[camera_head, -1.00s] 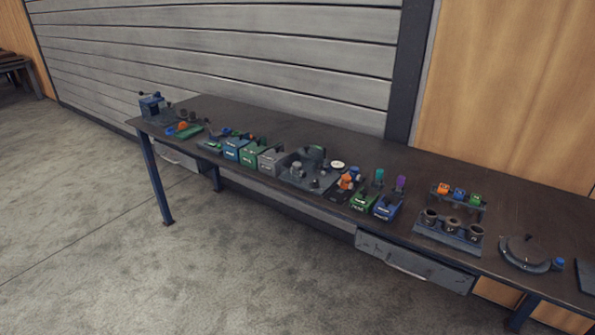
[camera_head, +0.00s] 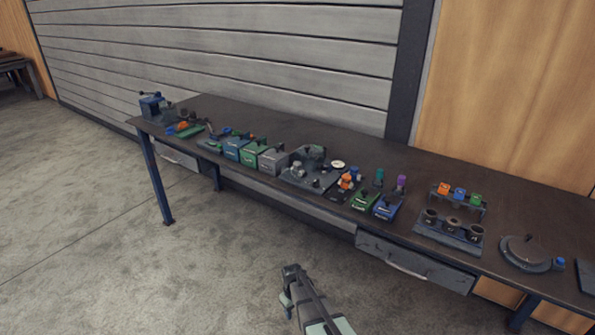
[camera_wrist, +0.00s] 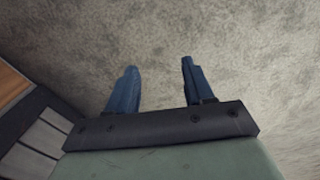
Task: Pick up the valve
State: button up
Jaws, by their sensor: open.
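The workbench (camera_head: 260,128) holds several small fixtures in a row. A grey fixture (camera_head: 308,172) with round, pipe-like parts sits mid-bench. A small orange and blue piece (camera_head: 347,181) is just right of it. I cannot tell for sure at this size which item is the valve. My gripper (camera_head: 288,275) is in front of the bench, low in the head view, apart from everything. In the wrist view, my gripper (camera_wrist: 158,78) shows two blue fingers spread apart, with only bare floor between them.
Green and blue boxes (camera_head: 376,205) with upright pegs stand right of the grey fixture. A drawer (camera_head: 415,262) hangs under the front edge. The floor in front is clear.

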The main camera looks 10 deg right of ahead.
jog(key=w+a+r+n+t, duration=0.2)
jog(key=w+a+r, duration=0.2)
jog(key=w+r, duration=0.85)
jog(key=w+a+r+n+t+y, duration=0.15)
jog(key=w+a+r, duration=0.25)
jog(key=w+r, duration=0.9)
jog(key=w+a+r+n+t+h, duration=0.1)
jog(key=w+a+r+n+t, duration=0.15)
jog(key=w+r, duration=1)
notch_tip(320, 180, up, 14)
jog(key=r+m+g+y, duration=0.1)
jog(key=m+g, duration=0.1)
jog(key=g, duration=0.3)
send_over(298, 163)
jog(key=s+d, duration=0.1)
jog(key=s, duration=0.1)
jog(key=f, duration=0.2)
jog(key=w+f, duration=0.1)
jog(key=f, duration=0.5)
jog(key=shift+w+a, duration=0.15)
jog(key=shift+a, duration=0.2)
jog(key=shift+w+a+f, duration=0.1)
jog(key=shift+w+f, duration=0.05)
jog(key=shift+f, duration=0.85)
jog(key=shift+w+a+f, duration=0.1)
jog(key=shift+w+f, duration=0.05)
jog(key=shift+f, duration=0.85)
jog(key=shift+w+f, duration=0.15)
jog(key=shift+f, duration=0.85)
